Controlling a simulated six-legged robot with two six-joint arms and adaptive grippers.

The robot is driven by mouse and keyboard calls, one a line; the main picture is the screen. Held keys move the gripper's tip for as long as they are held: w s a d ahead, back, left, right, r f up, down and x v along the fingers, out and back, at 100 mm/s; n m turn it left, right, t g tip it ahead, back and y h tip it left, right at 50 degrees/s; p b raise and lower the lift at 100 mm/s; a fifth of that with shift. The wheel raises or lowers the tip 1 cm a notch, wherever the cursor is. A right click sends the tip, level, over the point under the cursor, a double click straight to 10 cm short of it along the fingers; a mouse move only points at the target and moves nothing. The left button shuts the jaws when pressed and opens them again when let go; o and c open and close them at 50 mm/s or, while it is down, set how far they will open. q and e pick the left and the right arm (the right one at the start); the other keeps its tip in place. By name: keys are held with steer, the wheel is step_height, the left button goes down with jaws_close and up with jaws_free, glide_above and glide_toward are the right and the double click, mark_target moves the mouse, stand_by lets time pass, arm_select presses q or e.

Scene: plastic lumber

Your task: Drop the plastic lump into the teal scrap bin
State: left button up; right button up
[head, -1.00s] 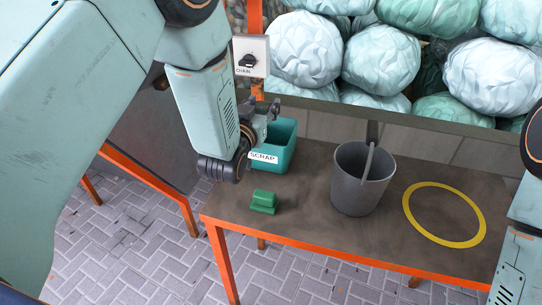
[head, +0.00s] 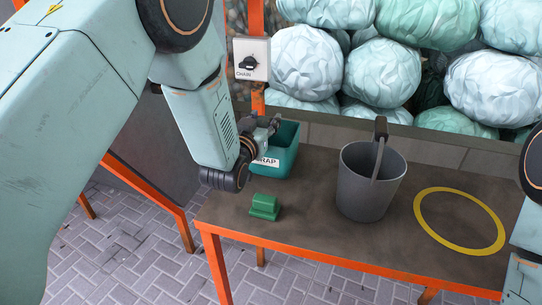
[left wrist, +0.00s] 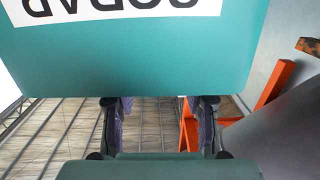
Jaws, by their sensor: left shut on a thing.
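The teal scrap bin (head: 287,160) stands at the back left of the table, its white label partly hidden by my left wrist. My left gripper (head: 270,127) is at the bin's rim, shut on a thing. In the left wrist view the bin's labelled wall (left wrist: 140,60) fills the top, upside down. The left fingers (left wrist: 161,110) show spread apart there, and their tips are hidden by that wall. The held thing, by its place the plastic lump, is not clearly visible in either view. My right gripper is out of view.
A green block (head: 264,207) lies on the table in front of the bin. A grey bucket (head: 365,190) with an upright handle stands right of the bin. A yellow ring (head: 428,233) marks clear table at the right. A switch box (head: 251,59) hangs behind the bin.

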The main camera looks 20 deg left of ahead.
arm_select(q)
steer(key=shift+w+a+f, duration=0.1)
steer(key=shift+w+f, duration=0.05)
steer(key=shift+f, duration=0.1)
steer(key=o, duration=0.9)
steer(key=shift+r, duration=0.1)
steer(key=o, duration=0.3)
steer(key=s, duration=1.2)
steer(key=shift+a+r, duration=0.1)
steer(key=shift+r, duration=0.2)
